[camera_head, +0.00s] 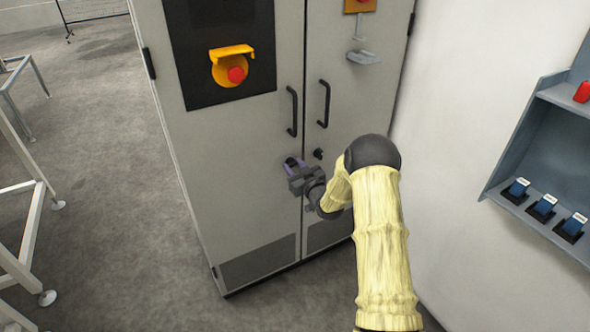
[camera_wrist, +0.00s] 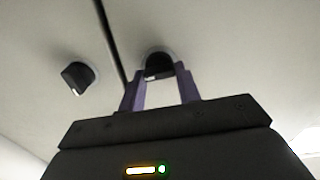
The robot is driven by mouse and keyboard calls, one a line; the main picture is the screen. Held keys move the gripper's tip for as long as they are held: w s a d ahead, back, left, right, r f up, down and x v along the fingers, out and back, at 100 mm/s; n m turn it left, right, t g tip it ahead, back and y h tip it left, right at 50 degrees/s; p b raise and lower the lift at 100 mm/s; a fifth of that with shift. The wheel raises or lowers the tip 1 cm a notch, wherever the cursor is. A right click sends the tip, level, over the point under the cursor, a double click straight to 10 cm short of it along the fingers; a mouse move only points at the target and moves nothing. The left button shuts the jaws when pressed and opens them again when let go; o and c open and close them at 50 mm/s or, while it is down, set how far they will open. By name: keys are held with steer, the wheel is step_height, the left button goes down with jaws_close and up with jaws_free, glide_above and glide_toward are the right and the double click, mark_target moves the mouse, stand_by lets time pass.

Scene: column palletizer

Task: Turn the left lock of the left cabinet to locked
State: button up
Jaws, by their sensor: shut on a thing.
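The grey two-door cabinet (camera_head: 225,180) stands upright with its doors closed. My gripper (camera_head: 292,164) is at the left door, just left of the seam and below the handles. In the wrist view its purple fingers (camera_wrist: 159,76) are shut on a black knob, the left lock (camera_wrist: 157,63). My gripper hides this lock in the head view. The right lock (camera_head: 318,153) is a black knob on the right door, free of my gripper. It also shows left of the seam in the wrist view (camera_wrist: 78,77). I cannot tell the left lock's exact angle.
Black handles (camera_head: 292,111) (camera_head: 324,104) stick out above the locks. A red emergency button (camera_head: 236,74) under a yellow guard is higher on the left door. A wall shelf (camera_head: 520,150) with blue items is at the right. Open floor (camera_head: 100,150) lies to the left.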

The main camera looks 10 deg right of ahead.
steer(key=n+b, duration=0.3)
steer(key=n, duration=0.1)
steer(key=shift+f+b, duration=0.2)
steer(key=shift+b, duration=0.1)
steer(key=n+b, duration=0.4)
steer(key=n, duration=0.1)
steer(key=n+b, duration=0.4)
steer(key=b, duration=0.1)
steer(key=shift+a+f+n, duration=0.15)
steer(key=shift+n, duration=0.25)
steer(key=shift+n+b, duration=1.3)
steer(key=shift+b, duration=0.05)
steer(key=o, duration=1)
steer(key=shift+s+r, duration=0.1)
steer(key=shift+r, duration=0.1)
